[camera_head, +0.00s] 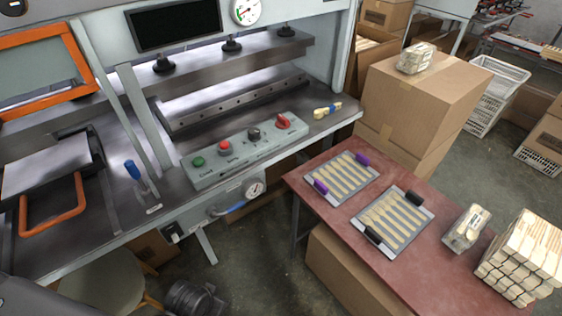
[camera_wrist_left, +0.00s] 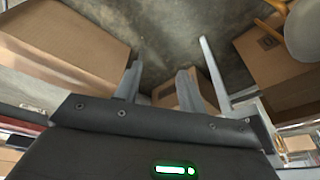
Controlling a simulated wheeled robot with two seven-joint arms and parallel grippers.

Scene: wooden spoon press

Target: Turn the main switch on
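A grey control box (camera_head: 238,165) sits at the front of the press bench. It carries a green button (camera_head: 198,161), a red button (camera_head: 225,147), a black knob (camera_head: 254,134) and a red rotary switch (camera_head: 283,121) at its right end. The labels are too small to read, so I cannot tell for certain which is the main switch or how it is set. My left gripper (camera_wrist_left: 161,70) shows in the left wrist view with its fingers apart and nothing between them. It is away from the control box. My right gripper is not in view.
A blue-handled lever (camera_head: 133,170) stands left of the box. A gauge (camera_head: 254,188) and blue-handled valve (camera_head: 232,208) are below it. A red table (camera_head: 430,268) with two trays of wooden sticks stands at right. Cardboard boxes (camera_head: 425,95) stand behind it.

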